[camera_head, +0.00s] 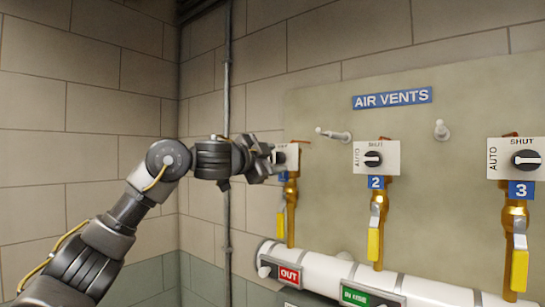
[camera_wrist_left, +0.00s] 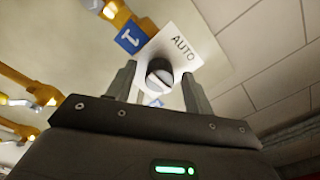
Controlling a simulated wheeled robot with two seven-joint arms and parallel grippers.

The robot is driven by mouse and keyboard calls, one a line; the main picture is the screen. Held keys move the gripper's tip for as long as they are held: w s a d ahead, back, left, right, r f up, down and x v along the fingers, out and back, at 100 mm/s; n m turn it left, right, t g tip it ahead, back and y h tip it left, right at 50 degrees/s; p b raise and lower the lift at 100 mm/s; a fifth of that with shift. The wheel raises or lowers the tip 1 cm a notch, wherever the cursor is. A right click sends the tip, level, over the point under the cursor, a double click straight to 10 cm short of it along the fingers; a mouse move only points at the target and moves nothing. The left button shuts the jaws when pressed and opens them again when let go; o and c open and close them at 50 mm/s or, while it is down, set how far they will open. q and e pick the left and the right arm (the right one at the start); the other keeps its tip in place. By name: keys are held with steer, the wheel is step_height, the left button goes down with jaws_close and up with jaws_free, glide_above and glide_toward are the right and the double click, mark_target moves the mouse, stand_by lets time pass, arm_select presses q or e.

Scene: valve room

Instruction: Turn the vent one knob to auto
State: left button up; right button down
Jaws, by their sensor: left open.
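The vent one knob (camera_wrist_left: 160,73) is a round dark knob on a white plate (camera_wrist_left: 187,42) marked AUTO, with a blue tag 1 (camera_wrist_left: 130,39) beside it. In the head view its plate (camera_head: 292,154) is partly hidden behind my left gripper (camera_head: 274,160). My left gripper also shows in the left wrist view (camera_wrist_left: 158,82), open, with one finger on each side of the knob. I cannot tell whether the fingers touch it. A light stripe crosses the knob, but its exact setting is unclear. My right gripper is not in view.
On the AIR VENTS board (camera_head: 392,98), knob 2 (camera_head: 373,159) and knob 3 (camera_head: 525,160) are to the right. Yellow-handled valves (camera_head: 375,243) hang below, above a white pipe (camera_head: 325,270). Two pegs stick out, one (camera_head: 335,134) near my gripper. Open space lies left of the board.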

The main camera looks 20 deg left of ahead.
arm_select(q)
steer(key=c, duration=1)
steer(key=shift+o, duration=0.2)
steer(key=shift+f+n+b, duration=0.15)
steer(key=shift+n+b, duration=0.5)
steer(key=shift+n, duration=0.25)
steer(key=n+b, duration=0.1)
steer(key=n, duration=0.1)
steer(key=shift+n, duration=0.3)
steer(key=n+b, duration=0.4)
steer(key=n, duration=0.1)
steer(key=shift+d+n, duration=0.1)
steer(key=shift+n, duration=0.2)
steer(key=n+b, duration=0.3)
steer(key=n, duration=0.1)
steer(key=shift+s, duration=0.1)
steer(key=shift+n+b, duration=1.5)
steer(key=shift+n, duration=0.5)
steer(key=shift+r, duration=0.25)
